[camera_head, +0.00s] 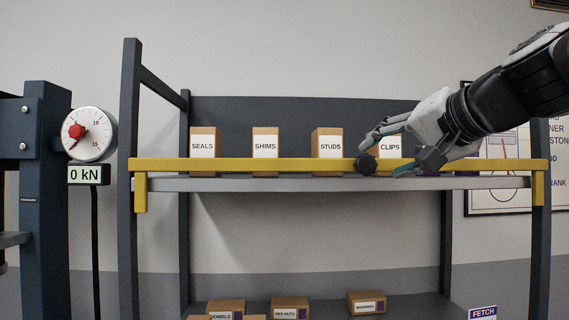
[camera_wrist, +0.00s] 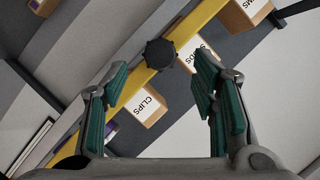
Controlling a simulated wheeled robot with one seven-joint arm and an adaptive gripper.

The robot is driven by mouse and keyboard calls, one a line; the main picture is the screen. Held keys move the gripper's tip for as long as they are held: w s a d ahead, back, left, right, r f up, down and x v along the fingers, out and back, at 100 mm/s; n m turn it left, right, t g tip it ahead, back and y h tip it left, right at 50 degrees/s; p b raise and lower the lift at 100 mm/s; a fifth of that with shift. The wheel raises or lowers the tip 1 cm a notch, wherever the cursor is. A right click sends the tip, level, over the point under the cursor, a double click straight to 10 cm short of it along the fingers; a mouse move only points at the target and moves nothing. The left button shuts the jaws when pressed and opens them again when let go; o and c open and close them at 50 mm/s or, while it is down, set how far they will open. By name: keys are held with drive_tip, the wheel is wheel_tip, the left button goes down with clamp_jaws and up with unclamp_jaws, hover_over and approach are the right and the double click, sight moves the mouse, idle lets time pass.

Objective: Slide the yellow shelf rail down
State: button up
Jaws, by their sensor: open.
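The yellow shelf rail (camera_head: 250,164) runs level across the front of the upper shelf, with a short yellow bracket hanging at each end. A dark round knob (camera_head: 366,164) sits on the rail right of its middle. My gripper (camera_head: 383,153) is at the knob from the right, with its fingers apart. In the wrist view the rail (camera_wrist: 199,17) crosses diagonally, and the knob (camera_wrist: 159,53) shows beyond and between the open green-padded fingertips (camera_wrist: 160,75). Nothing is between the pads. I cannot tell from the head view whether a finger touches the knob.
Boxes labelled SEALS (camera_head: 203,146), SHIMS (camera_head: 265,146), STUDS (camera_head: 328,146) and CLIPS (camera_head: 390,147) stand behind the rail on the grey upper shelf (camera_head: 290,184). Several boxes lie on a lower shelf. A press with a round gauge (camera_head: 90,134) stands at left. The space between shelves is clear.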

sight(368, 165)
drive_tip(key=x, duration=0.7)
drive_tip(key=shift+p, duration=0.3)
drive_tip(key=shift+c, duration=0.6)
clamp_jaws()
